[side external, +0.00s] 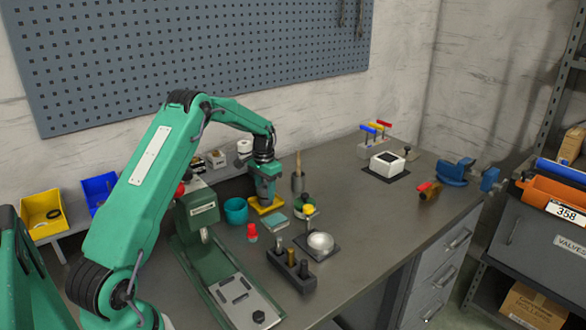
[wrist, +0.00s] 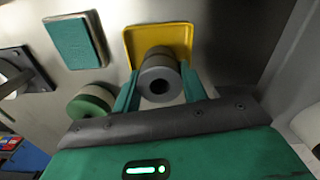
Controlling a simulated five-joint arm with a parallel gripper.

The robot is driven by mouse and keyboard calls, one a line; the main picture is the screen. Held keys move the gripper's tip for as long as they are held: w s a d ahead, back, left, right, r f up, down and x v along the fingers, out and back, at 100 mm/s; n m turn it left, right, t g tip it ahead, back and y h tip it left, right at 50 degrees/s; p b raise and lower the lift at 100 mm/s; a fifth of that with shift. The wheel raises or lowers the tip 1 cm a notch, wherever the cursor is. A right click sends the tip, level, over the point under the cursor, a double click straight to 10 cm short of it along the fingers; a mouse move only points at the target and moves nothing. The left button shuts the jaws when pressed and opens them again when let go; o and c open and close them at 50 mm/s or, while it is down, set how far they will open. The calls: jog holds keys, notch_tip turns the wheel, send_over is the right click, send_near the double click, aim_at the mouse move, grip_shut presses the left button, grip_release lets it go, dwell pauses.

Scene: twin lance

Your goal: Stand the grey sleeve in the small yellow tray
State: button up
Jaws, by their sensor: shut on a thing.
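The small yellow tray (side external: 254,209) lies on the bench under my gripper (side external: 266,199). In the wrist view, the tray's yellow rim (wrist: 129,42) shows behind the grey sleeve (wrist: 158,74). The sleeve is a short thick cylinder with a dark round hole in its end. The green fingers of my gripper (wrist: 158,88) are shut on it, one on each side. The sleeve looks roughly upright and overlaps the tray. I cannot tell whether its bottom touches the tray floor. In the side view the fingers mostly hide the sleeve.
A teal cup (side external: 236,211) stands left of the tray and a teal block (side external: 275,223) lies in front. A grey holder with a rod (side external: 298,181) and a green-topped roll (wrist: 92,104) are close by. A green press (side external: 215,255) stands nearer. The right bench has free room.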

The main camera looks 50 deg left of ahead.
jog(key=shift+f, duration=0.1)
jog(key=o, duration=1)
notch_tip(320, 180, up, 12)
jog(key=shift+r, duration=0.15)
dwell(0.3)
dwell(0.3)
